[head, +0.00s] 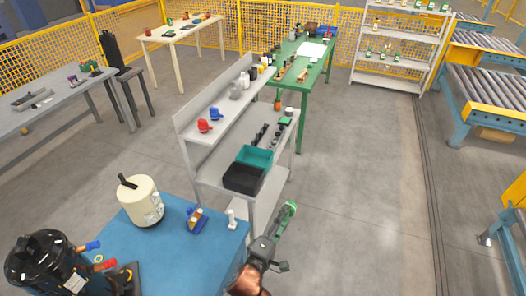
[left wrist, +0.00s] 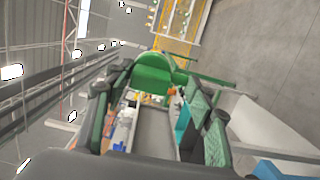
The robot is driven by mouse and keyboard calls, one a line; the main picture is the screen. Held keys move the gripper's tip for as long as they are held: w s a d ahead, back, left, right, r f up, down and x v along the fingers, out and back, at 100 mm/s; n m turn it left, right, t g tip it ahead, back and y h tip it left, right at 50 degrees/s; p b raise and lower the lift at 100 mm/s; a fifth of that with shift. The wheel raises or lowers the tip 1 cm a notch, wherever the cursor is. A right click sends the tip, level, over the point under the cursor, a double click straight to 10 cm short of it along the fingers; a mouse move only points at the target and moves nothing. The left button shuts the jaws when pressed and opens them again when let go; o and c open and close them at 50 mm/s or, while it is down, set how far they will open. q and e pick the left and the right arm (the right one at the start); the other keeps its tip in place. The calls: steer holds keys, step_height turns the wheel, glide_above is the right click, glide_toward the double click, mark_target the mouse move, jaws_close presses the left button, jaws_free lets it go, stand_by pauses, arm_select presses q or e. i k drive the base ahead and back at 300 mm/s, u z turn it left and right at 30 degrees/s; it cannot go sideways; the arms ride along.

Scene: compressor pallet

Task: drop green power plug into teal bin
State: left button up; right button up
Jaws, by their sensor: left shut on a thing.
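The green power plug (head: 290,208) is held at the tip of my left gripper (head: 276,230), in the lower middle of the head view. In the left wrist view the plug (left wrist: 152,74) sits between the two fingers of the left gripper (left wrist: 150,95), which are shut on it. My right gripper is not in view.
The black bin (head: 243,177) sits at the bench's near edge. The bench's upper shelf (head: 215,125) carries red and blue parts. A blue table (head: 175,240) with a cream tank (head: 141,200) stands at lower left. Open floor (head: 360,190) lies to the right.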

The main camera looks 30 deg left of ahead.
mark_target(255, 160)
steer(key=i, duration=4.15)
steer(key=u, duration=4.5)
steer(key=i, duration=0.45)
steer(key=z, duration=0.1)
